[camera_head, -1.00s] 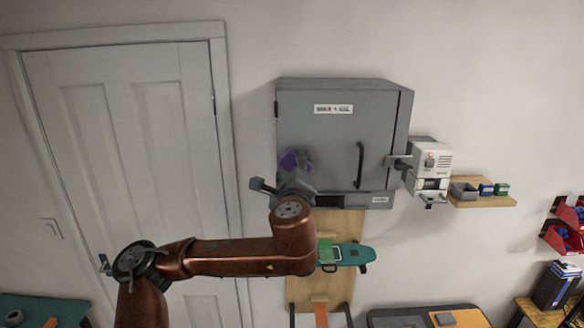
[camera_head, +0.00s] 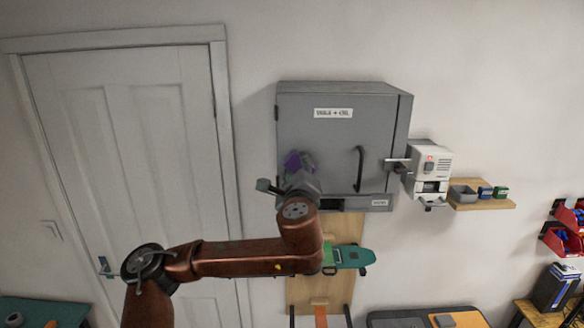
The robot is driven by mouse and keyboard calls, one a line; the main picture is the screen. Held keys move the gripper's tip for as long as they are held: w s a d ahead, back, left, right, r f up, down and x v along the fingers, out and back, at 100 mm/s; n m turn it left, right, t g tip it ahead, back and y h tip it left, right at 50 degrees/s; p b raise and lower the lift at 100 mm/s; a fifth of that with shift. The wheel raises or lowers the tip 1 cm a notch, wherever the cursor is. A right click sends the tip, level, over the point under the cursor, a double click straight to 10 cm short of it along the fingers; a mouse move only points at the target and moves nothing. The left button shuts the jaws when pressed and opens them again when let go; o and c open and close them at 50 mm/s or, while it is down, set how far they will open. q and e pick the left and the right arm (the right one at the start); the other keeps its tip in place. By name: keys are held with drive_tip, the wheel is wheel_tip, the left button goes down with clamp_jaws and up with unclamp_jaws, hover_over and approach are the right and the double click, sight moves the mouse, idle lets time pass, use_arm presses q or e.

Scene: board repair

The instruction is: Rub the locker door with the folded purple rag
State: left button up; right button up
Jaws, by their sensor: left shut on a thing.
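The grey locker (camera_head: 395,110) hangs on the wall, and its door (camera_head: 320,145) is shut, with a white label near the top and a dark vertical handle (camera_head: 359,168). My left gripper (camera_head: 300,170) is in front of the lower left part of the door, shut on the folded purple rag (camera_head: 293,160). Only a small piece of the rag shows past the gripper. It appears at or against the door face; I cannot tell whether it touches. My right gripper is not in view.
A white device (camera_head: 430,170) is mounted right of the locker, beside a small shelf (camera_head: 482,205) with little boxes. A teal board-shaped thing (camera_head: 350,257) hangs on a wooden panel (camera_head: 345,228) below. A white room door (camera_head: 130,150) stands at left.

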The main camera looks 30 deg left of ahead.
sight(318, 162)
use_arm(q)
drive_tip(key=shift+w+d+p, duration=0.25)
drive_tip(key=shift+w+d, duration=0.35)
drive_tip(key=shift+d, duration=0.3)
drive_tip(key=shift+w+d+p, duration=0.25)
drive_tip(key=shift+w+d, duration=0.3)
drive_tip(key=shift+d, duration=0.3)
drive_tip(key=shift+w+d+p, duration=0.25)
drive_tip(key=shift+w+d, duration=0.35)
drive_tip(key=shift+d, duration=0.3)
drive_tip(key=shift+a, duration=0.1)
